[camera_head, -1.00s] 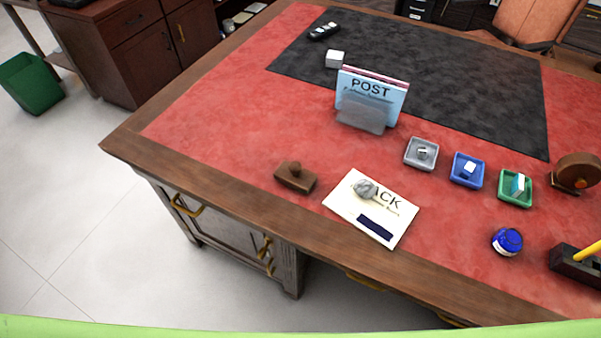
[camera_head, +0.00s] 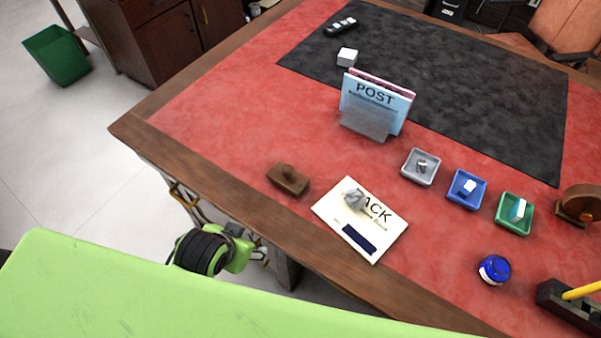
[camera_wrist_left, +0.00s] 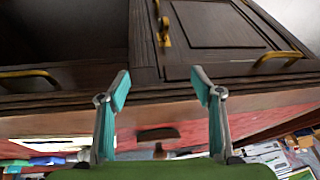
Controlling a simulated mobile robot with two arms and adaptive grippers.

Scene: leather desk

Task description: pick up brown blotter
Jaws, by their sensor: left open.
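The brown blotter (camera_head: 288,180) is a small wooden block with a round knob, upright on the red desktop (camera_head: 215,115) near the front edge. It also shows in the left wrist view (camera_wrist_left: 157,134), low between the fingers and farther off. My left gripper (camera_head: 262,254) is in front of the desk, off the desktop and apart from the blotter; my green arm partly hides it in the head view. In the left wrist view its two teal-padded fingers (camera_wrist_left: 162,88) are spread with nothing between them. My right gripper is not in view.
A paper card (camera_head: 385,212) with a grey stone-like lump (camera_head: 354,200) lies right of the blotter. A letter holder (camera_head: 365,124), small trays (camera_head: 420,167) and a blue jar (camera_head: 494,269) stand farther right. The wooden desk edge (camera_head: 240,200) lies between gripper and blotter. Red surface left of the blotter is clear.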

